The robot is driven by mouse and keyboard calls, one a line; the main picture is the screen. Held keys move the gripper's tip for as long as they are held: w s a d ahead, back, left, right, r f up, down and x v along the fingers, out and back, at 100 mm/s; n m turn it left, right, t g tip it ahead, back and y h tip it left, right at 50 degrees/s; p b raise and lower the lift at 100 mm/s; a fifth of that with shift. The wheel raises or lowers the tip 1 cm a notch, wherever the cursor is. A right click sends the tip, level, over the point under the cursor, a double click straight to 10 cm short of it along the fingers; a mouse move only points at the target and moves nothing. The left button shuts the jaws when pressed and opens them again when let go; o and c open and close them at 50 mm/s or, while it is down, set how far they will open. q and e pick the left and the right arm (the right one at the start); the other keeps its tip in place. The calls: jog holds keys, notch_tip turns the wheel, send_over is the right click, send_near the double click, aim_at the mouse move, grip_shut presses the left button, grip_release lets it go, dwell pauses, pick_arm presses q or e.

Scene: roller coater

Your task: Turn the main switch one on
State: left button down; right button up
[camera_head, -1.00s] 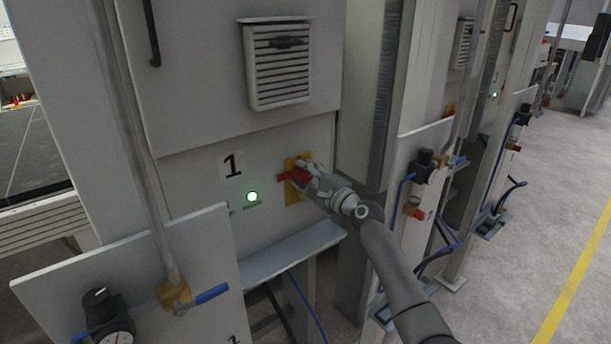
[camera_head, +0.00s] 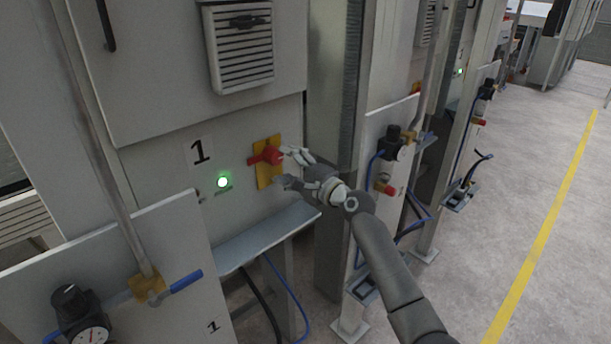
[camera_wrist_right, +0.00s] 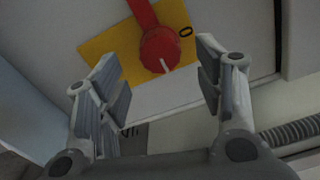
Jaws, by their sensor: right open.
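The main switch (camera_head: 268,156) is a red rotary handle on a yellow plate (camera_head: 265,178), on the cabinet panel marked 1. In the head view its handle points left, close to level. The switch also shows in the right wrist view (camera_wrist_right: 162,48), with a white mark on its knob and a black "0" beside it on the plate. My right gripper (camera_head: 286,168) is open and empty, just to the right of the switch and apart from it. In the right wrist view its fingers (camera_wrist_right: 160,88) are spread, with the knob beyond the gap between them. My left gripper is not in view.
A green lamp (camera_head: 222,182) glows left of the switch. A grey ledge (camera_head: 262,238) juts out below it. A front panel with a gauge (camera_head: 88,335) and a blue-handled valve (camera_head: 180,283) stands at lower left. Open floor (camera_head: 500,220) lies to the right.

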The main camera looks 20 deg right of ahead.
jog(key=v, duration=0.6)
jog(key=shift+s, duration=0.35)
jog(key=s+d+f+n+g+h+b, duration=0.1)
jog(key=s+f+g+h, duration=0.1)
jog(key=f, duration=1.1)
jog(key=s+f+n+g+h, duration=0.1)
jog(key=f+n+g, duration=0.1)
jog(key=f, duration=1.2)
jog(key=s+f+n+g+h+b, duration=0.1)
jog(key=s+f+n+g, duration=0.1)
jog(key=s+f, duration=0.7)
jog(key=s+f+n+g+h+b, duration=0.15)
jog(key=s+f, duration=0.25)
jog(key=f, duration=0.8)
jog(key=s+a+f+n+g, duration=0.1)
jog(key=s+f+n, duration=0.3)
jog(key=s+f, duration=0.4)
jog(key=s+a+f+n+g, duration=0.1)
jog(key=s+f+n+g, duration=0.3)
jog(key=s, duration=1.6)
jog(key=s+a+f+n+g+b, duration=0.1)
jog(key=s+a+f+n+g, duration=0.1)
jog(key=s+f, duration=0.9)
jog(key=s+n+g, duration=0.1)
jog(key=s+n, duration=0.1)
jog(key=s, duration=0.2)
jog(key=shift+f+n+h, duration=0.3)
jog(key=shift+n+h, duration=0.05)
